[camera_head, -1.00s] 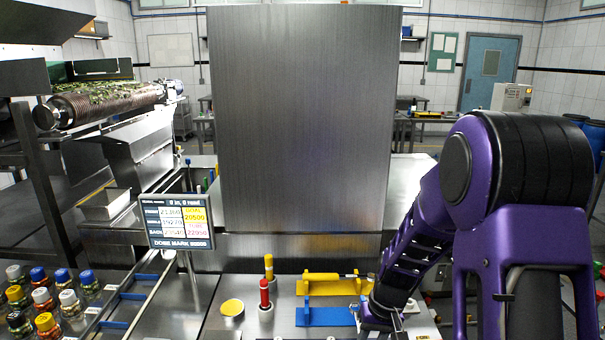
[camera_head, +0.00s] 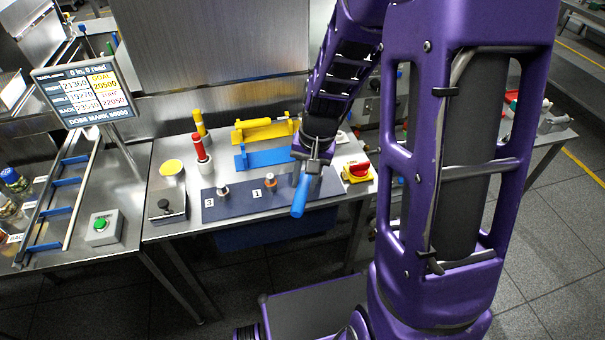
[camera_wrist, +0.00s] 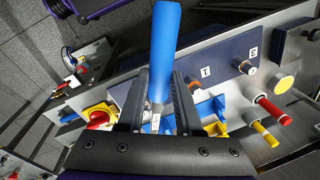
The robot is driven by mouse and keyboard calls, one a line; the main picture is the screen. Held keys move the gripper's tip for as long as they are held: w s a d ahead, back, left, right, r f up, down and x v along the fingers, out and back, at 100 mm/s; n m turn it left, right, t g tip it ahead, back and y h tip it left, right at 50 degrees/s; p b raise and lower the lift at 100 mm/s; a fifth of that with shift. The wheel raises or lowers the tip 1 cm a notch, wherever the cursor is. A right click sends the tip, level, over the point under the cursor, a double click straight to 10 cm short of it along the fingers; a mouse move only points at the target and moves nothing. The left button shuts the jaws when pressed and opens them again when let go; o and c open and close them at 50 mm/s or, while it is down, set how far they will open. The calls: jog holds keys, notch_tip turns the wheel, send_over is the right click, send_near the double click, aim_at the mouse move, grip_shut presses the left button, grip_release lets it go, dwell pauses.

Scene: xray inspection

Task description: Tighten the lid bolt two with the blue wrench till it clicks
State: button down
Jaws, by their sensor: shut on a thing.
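My gripper (camera_head: 313,165) is shut on the blue wrench (camera_head: 300,197), whose blue handle points down and toward the front in the head view. In the wrist view the handle (camera_wrist: 165,45) rises between the jaws (camera_wrist: 160,110). The wrench is over the right end of the dark bolt plate (camera_head: 238,200). The bolt by label 3 (camera_head: 223,191) and the bolt by label 1 (camera_head: 270,181) stand on the plate to the left. Bolt two is not clearly visible; my gripper and the wrench cover that end. I cannot tell whether the wrench touches a bolt.
The blue holder (camera_head: 265,158) is empty behind the plate, with a yellow holder and yellow tool (camera_head: 264,128) beyond. A red knob on a yellow base (camera_head: 357,170) is close right of my gripper. Red (camera_head: 199,147) and yellow (camera_head: 199,122) posts stand left. A display (camera_head: 88,90) is farther left.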

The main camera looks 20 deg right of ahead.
jog(key=shift+s+r+m, duration=0.2)
jog(key=shift+s+m, duration=0.1)
jog(key=shift+m, duration=0.1)
jog(key=shift+a, duration=0.1)
jog(key=shift+f+b, duration=2.4)
jog(key=shift+f, duration=0.55)
jog(key=shift+f+b, duration=1.25)
jog(key=shift+f, duration=0.3)
jog(key=shift+w+a+m, duration=0.55)
jog(key=shift+a+m, duration=0.25)
jog(key=shift+w+a+m+t, duration=0.3)
jog(key=shift+w+a+m, duration=0.35)
jog(key=shift+a+m, duration=0.15)
